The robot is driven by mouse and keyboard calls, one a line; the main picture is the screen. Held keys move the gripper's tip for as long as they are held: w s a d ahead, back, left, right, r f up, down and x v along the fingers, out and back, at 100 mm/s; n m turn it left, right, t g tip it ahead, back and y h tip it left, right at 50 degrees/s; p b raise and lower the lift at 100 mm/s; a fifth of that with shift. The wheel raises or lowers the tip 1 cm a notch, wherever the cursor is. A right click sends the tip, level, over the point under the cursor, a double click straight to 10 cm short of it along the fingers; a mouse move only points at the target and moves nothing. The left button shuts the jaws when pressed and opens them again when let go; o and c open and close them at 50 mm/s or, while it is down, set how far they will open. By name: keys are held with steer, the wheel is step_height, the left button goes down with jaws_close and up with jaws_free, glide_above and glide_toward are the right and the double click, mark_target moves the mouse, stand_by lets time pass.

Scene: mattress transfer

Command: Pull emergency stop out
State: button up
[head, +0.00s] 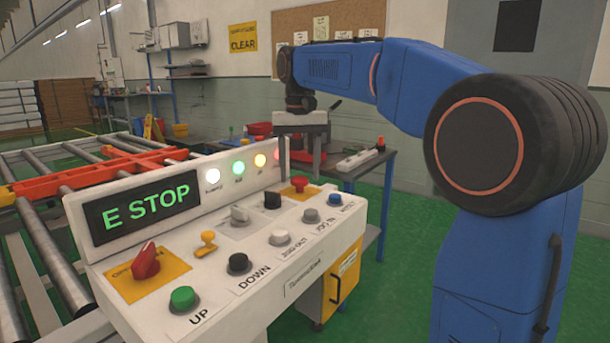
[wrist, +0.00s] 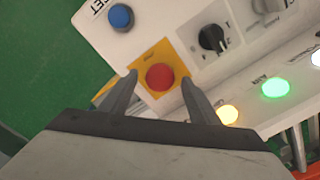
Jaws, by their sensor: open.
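The emergency stop is a red round button on a yellow square plate. In the head view the emergency stop (head: 299,184) is at the far right end of the sloped control panel (head: 215,268). In the wrist view the emergency stop (wrist: 160,77) lies between the two fingers of my gripper (wrist: 158,80), near their tips. My gripper also shows in the head view (head: 298,170), pointing down above the button. It is open, with a finger on each side of the button and gaps to it. I cannot tell the height between fingertips and panel.
The display (head: 146,207) reads "E STOP". A black knob (head: 272,200) and a blue button (head: 335,199) sit close to the emergency stop. A raised strip with lit lamps (head: 238,168) stands behind. A roller conveyor is at left, and a blue table (head: 362,163) behind.

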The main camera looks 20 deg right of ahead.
mark_target(300, 177)
steer(key=shift+f, duration=0.45)
jaws_close()
steer(key=shift+r, duration=0.95)
jaws_free()
step_height(300, 177, up, 12)
